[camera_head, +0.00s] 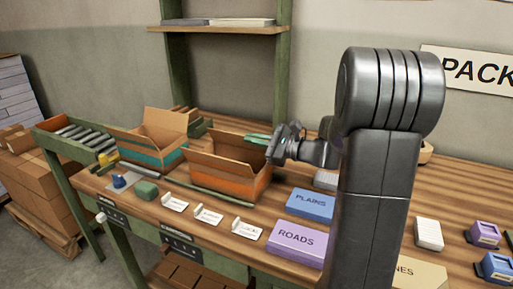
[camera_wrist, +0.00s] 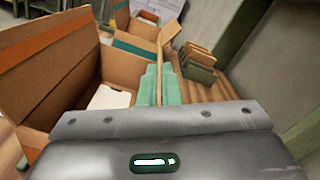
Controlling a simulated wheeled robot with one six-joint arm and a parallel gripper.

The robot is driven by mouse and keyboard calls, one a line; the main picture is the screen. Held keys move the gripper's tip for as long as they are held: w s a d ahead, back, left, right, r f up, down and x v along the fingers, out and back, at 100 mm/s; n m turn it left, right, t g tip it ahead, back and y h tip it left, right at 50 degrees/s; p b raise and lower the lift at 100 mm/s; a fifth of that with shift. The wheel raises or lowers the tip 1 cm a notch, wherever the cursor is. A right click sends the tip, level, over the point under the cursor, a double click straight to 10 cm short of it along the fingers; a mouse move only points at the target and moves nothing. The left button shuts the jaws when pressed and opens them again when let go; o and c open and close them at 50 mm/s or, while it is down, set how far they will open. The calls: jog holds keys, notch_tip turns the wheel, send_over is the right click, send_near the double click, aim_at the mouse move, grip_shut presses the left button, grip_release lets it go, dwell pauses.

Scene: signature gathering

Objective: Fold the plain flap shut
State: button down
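The open cardboard box with an orange band (camera_head: 222,183) stands on the workbench, and it fills the left of the wrist view (camera_wrist: 60,105). One raised flap with an orange stripe (camera_wrist: 45,45) shows there at the upper left. A thin brown strip (camera_wrist: 160,60), apparently a plain flap seen edge-on, stands between the two teal fingers of my gripper (camera_wrist: 160,85). The fingers lie close on both its sides and look shut on it. In the head view my gripper (camera_head: 258,139) is at the box's far right rim. A white item (camera_wrist: 110,97) lies inside the box.
A second open box with a teal band (camera_head: 158,152) stands to the left, near a roller conveyor (camera_head: 85,137). Small white cards (camera_head: 208,215) line the front. The blue PLAINS box (camera_head: 310,204) and purple ROADS box (camera_head: 297,241) lie to the right.

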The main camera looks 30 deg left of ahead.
jog(key=s+f+n+b, duration=0.1)
jog(key=n+b, duration=0.1)
jog(key=b, duration=0.1)
jog(key=f+n+b, duration=0.1)
jog(key=n+b, duration=0.1)
jog(key=b, duration=0.1)
jog(key=shift+s+d, duration=0.1)
jog(key=shift+s, duration=0.3)
jog(key=n+b, duration=0.1)
jog(key=b, duration=0.1)
jog(key=f+n+b, duration=0.1)
jog(key=n+b, duration=0.1)
jog(key=shift+s+n, duration=0.3)
jog(key=shift+s, duration=0.1)
jog(key=shift+b, duration=0.3)
jog(key=c, duration=1.6)
grip_release()
jog(key=shift+c, duration=0.2)
jog(key=shift+r+p, duration=0.1)
jog(key=shift+p, duration=0.2)
